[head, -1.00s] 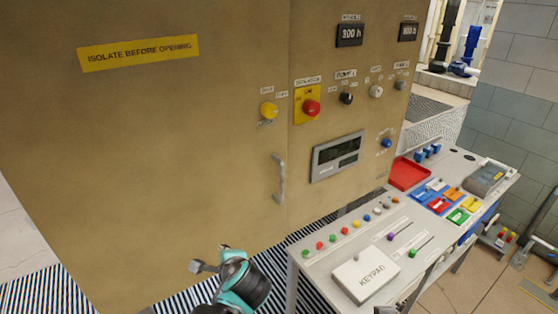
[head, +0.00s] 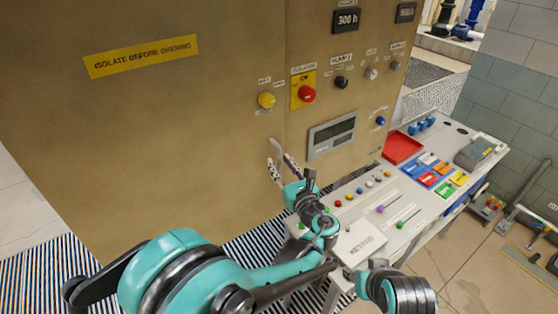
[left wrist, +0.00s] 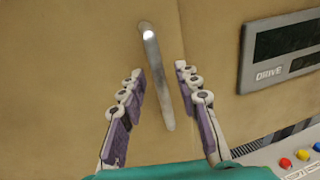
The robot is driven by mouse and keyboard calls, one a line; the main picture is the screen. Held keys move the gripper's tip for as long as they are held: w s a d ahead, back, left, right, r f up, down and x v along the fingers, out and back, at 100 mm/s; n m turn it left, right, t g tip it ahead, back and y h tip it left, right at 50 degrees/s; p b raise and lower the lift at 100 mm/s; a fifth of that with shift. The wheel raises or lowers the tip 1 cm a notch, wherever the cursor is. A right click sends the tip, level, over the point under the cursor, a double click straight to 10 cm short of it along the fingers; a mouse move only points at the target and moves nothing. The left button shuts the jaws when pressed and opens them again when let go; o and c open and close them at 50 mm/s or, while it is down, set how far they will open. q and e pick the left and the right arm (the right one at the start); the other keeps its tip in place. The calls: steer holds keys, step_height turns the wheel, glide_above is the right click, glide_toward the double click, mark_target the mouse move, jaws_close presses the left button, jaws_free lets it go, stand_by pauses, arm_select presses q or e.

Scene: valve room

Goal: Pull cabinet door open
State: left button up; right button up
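The tan cabinet door (head: 190,130) bears a yellow label reading "ISOLATE BEFORE OPENING". It looks shut, flush with the panel to its right. Its upright grey bar handle (head: 275,147) is near the door's right edge and partly hidden by my fingers in the head view. My left gripper (head: 281,165) is at the handle, fingers spread. In the left wrist view the handle (left wrist: 157,78) stands between the two open fingers (left wrist: 160,92), with a visible gap on each side. My right gripper is not in view.
A sloping control desk (head: 405,205) with buttons, a keypad and a red tray (head: 402,148) stands close right of my left arm. The cabinet panel carries a red knob (head: 306,95) and a display (head: 332,134). Striped matting (head: 60,290) lies on the floor.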

arm_select(q)
steer(key=shift+x, duration=0.85)
jaws_close()
